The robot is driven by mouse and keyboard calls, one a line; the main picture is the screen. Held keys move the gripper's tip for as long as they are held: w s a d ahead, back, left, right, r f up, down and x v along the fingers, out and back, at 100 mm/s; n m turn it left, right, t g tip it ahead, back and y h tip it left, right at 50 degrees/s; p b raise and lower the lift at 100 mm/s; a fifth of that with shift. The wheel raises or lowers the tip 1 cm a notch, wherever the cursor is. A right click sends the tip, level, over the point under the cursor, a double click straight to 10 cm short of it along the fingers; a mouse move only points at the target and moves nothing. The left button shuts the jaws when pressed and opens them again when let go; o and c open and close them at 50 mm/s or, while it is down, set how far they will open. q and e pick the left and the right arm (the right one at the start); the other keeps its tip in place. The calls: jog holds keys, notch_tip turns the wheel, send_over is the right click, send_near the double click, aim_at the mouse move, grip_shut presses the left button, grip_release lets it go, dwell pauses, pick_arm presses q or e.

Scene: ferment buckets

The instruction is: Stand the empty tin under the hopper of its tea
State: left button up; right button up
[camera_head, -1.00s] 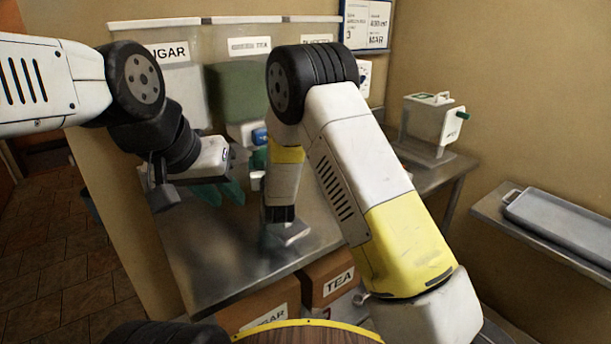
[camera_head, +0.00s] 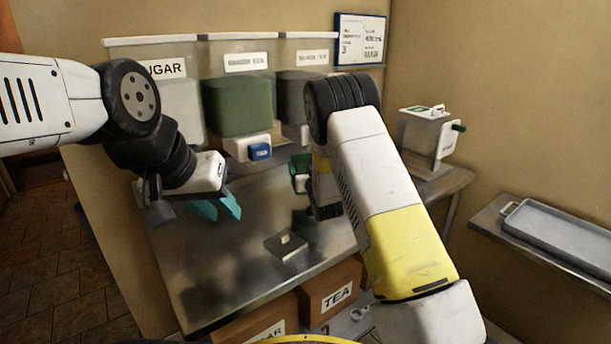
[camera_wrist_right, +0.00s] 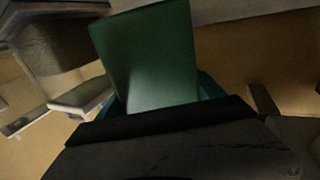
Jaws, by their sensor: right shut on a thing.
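A green tin (camera_head: 298,164) with a white patch shows in the head view, partly hidden by my right arm. My right gripper (camera_wrist_right: 155,104) is shut on this tin (camera_wrist_right: 148,55), whose green face fills the middle of the right wrist view. The tin is to the right of and below the blue-fronted spout (camera_head: 260,152) of the middle hopper (camera_head: 238,108), which holds green contents. A third hopper (camera_head: 300,100) with dark contents stands beside it; both labels are too blurred to read fully. My left gripper (camera_head: 217,206) is open and empty over the table's left side.
The sugar hopper (camera_head: 180,105) stands at left. A small flat grey piece with a pale knob (camera_head: 287,246) lies on the steel table (camera_head: 220,265). A box marked TEA (camera_head: 333,292) is below. A clear container with a green handle (camera_head: 425,135) and a grey tray (camera_head: 560,232) are at right.

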notch_tip(320, 180, down, 3)
jog(key=shift+f, duration=0.25)
jog(key=shift+f, duration=0.25)
jog(key=shift+f, duration=0.35)
jog(key=o, duration=1.5)
jog(key=shift+c, duration=0.2)
